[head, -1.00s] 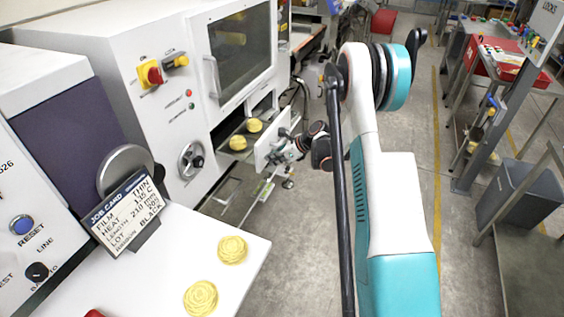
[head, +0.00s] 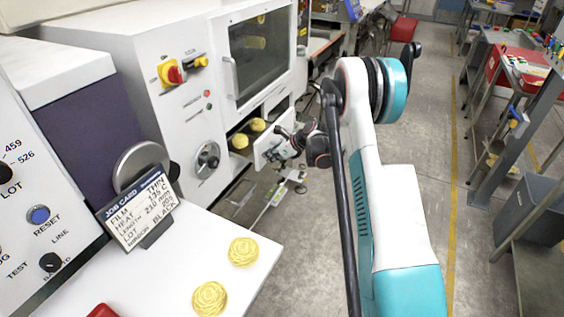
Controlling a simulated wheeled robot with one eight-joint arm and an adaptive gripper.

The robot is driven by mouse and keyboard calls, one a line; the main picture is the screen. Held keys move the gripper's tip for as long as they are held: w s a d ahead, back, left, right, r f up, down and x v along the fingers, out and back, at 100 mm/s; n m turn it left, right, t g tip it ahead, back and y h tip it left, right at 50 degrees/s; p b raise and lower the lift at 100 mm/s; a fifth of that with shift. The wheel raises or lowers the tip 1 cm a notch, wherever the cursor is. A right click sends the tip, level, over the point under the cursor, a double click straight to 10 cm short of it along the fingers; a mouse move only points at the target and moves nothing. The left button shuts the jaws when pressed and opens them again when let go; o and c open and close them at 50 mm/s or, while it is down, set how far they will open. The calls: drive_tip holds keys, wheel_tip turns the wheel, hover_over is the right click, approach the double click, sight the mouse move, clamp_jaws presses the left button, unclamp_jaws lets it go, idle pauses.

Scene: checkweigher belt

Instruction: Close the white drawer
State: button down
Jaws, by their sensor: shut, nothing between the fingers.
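The white drawer (head: 264,148) stands partly out of the front of the white machine, below its dark window. Its front panel faces right, towards my arm. Two yellow nest-like pieces, one nearer (head: 240,141) and one farther (head: 257,125), lie inside it. My gripper (head: 276,151) is shut and empty, at the outer face of the drawer front. It looks to be against the panel, but the fingertips are too small to be sure of contact.
The white machine (head: 190,120) carries a red-yellow switch and a round dial. In front are a white table (head: 190,250) with two yellow nests (head: 243,252) and a job card (head: 140,210). Right of my arm, the grey floor (head: 430,170) is clear up to workbenches.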

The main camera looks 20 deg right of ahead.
drive_tip(key=w+a, duration=0.2)
drive_tip(key=w, duration=0.1)
drive_tip(key=w+a, duration=0.3)
drive_tip(key=w+a+b, duration=0.1)
drive_tip(key=w+a, duration=0.2)
drive_tip(key=w, duration=0.1)
drive_tip(key=shift+w, duration=0.1)
drive_tip(key=shift+w+a, duration=0.2)
drive_tip(key=shift+w, duration=0.1)
drive_tip(key=shift+r, duration=0.1)
